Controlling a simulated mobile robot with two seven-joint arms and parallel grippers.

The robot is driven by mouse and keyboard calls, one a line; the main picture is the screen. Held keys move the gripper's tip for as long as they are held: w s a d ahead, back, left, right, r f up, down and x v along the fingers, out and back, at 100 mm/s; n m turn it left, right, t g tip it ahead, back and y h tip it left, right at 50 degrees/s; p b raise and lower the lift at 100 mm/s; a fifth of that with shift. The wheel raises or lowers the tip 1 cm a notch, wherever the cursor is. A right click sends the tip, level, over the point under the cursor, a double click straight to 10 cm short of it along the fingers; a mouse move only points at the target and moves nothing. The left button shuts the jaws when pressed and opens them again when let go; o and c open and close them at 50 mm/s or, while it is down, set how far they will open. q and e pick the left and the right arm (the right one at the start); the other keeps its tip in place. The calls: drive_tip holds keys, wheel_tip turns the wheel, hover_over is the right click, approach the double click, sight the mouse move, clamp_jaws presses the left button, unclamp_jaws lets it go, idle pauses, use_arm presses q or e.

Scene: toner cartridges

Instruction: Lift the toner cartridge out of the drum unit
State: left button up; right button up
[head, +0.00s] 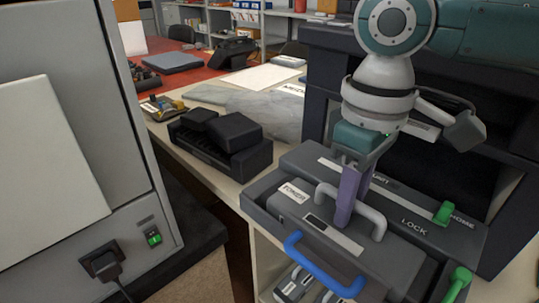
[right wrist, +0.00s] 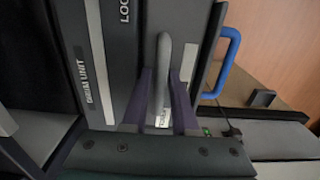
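The dark grey toner cartridge (head: 318,220) lies in the drum unit (head: 388,190); how deep it sits is hard to tell. A grey loop handle (head: 377,222) stands up from the cartridge. My right gripper (head: 346,212) reaches down onto this handle. In the right wrist view, its purple fingers (right wrist: 163,88) stand close on both sides of the grey handle (right wrist: 163,60) and look shut on it. A green lever (head: 443,213) stands between the words LOCK and HOME. A blue handle (head: 322,266) is at the unit's front. My left gripper is not in view.
The dark printer body (head: 325,95) rises behind the drum unit. A black device (head: 222,142) stands on the desk to the left, near a grey bag (head: 270,110). A second green lever (head: 457,283) is at lower right. A grey cabinet (head: 70,150) fills the left.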

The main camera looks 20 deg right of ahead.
clamp_jaws()
drive_tip(key=shift+r, duration=0.1)
idle(1.1)
